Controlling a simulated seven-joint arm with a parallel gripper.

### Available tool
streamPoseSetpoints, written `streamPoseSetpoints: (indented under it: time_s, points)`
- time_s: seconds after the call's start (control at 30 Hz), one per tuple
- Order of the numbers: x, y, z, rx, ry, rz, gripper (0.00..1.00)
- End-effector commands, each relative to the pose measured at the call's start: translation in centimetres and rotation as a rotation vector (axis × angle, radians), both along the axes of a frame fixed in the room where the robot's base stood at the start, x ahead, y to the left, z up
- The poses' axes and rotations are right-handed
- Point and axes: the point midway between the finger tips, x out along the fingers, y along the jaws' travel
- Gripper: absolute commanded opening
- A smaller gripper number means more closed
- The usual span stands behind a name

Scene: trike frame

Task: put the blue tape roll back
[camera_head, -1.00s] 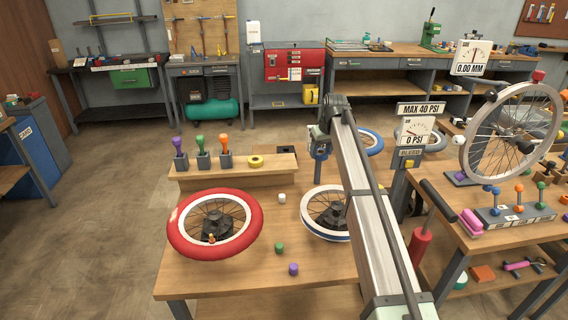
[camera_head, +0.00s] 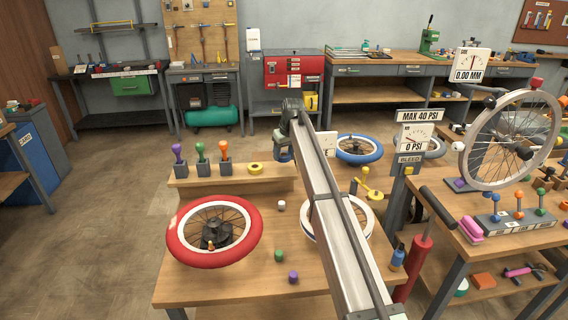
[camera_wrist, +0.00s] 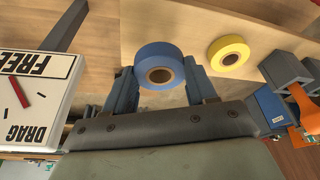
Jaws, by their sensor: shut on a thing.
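The blue tape roll (camera_wrist: 160,54) is between the two fingers of my gripper (camera_wrist: 165,88) in the wrist view, and the fingers are shut on it. In the head view my gripper (camera_head: 284,157) is at the right part of the raised wooden shelf (camera_head: 225,185); my arm hides the roll there. The roll appears in front of pale wood in the wrist view, and I cannot tell whether it touches the shelf. A yellow tape roll (camera_wrist: 229,52) lies beside it, apart; in the head view the yellow roll (camera_head: 254,168) is left of my gripper.
Purple, green and orange-handled tools stand in grey holders (camera_head: 201,169) at the shelf's left. A white dial box (camera_wrist: 32,95) is close to my gripper at the left in the wrist view. A red-tyred wheel (camera_head: 214,231) lies on the bench in front of the shelf.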

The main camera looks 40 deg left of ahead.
Motion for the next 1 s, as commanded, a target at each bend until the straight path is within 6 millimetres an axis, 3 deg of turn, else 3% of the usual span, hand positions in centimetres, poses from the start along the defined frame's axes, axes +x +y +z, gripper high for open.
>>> streamPoseSetpoints:
  time_s: [0.43, 0.83, 0.87, 1.0]
  points:
    - [0.0, 0.0, -4.2, 0.001, 0.000, 0.000, 0.21]
    - [0.0, 0.0, -4.6, 0.001, 0.000, 0.000, 0.21]
    - [0.0, 0.0, -4.7, 0.001, -0.001, 0.000, 0.57]
    - [0.0, 0.0, -4.6, 0.001, -0.001, 0.000, 0.70]
